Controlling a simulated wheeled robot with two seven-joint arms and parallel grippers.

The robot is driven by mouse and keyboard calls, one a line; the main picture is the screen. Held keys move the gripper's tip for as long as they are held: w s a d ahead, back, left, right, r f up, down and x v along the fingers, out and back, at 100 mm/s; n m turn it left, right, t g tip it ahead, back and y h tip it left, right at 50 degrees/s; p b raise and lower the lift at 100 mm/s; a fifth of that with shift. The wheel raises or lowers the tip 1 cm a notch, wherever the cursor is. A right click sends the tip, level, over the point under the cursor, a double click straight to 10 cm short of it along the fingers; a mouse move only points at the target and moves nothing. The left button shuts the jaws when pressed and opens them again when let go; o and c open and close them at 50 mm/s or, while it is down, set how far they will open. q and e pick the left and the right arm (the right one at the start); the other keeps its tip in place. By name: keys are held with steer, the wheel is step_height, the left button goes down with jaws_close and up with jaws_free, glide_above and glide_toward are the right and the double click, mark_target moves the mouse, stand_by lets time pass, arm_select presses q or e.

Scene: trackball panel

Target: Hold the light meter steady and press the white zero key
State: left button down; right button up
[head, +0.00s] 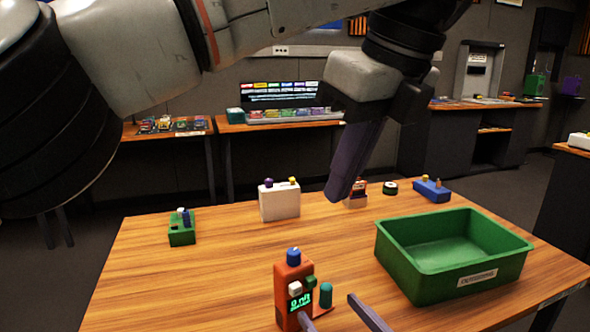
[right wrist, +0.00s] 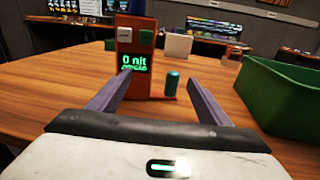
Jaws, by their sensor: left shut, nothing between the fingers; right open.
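The light meter is an upright orange box (head: 284,310) on the table, with a blue knob on top and a green lit display reading "0 nit". Its white zero key (head: 295,288) is on the front beside a green key (head: 310,281); the white key also shows in the right wrist view (right wrist: 125,33). My right gripper (right wrist: 158,76) is open in front of the meter, which appears between its fingers, nearer the left one; I cannot tell whether they touch.
A teal cylinder (head: 326,295) stands just right of the meter. A green bin (head: 400,270) is further right. A white box (head: 280,203), a small green box (head: 181,233) and a blue box (head: 432,191) are farther back.

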steer(key=shift+h, duration=0.5)
steer(key=w+d+r, duration=0.1)
steer(key=d, duration=0.1)
steer(key=w+d, duration=0.2)
steer(key=w+d+r, duration=0.1)
steer(key=w+d, duration=0.1)
steer(key=shift+d+r, duration=0.35)
steer(key=shift+d, duration=0.05)
steer(key=w+d+r+t+h, duration=0.1)
steer(key=w+d+r, duration=0.3)
steer(key=d, duration=0.5)
steer(key=shift+w+d+r+h, duration=0.25)
steer(key=shift+r+h, duration=0.25)
steer(key=shift+r, duration=0.45)
steer(key=o, duration=0.3)
steer(key=shift+s, duration=0.15)
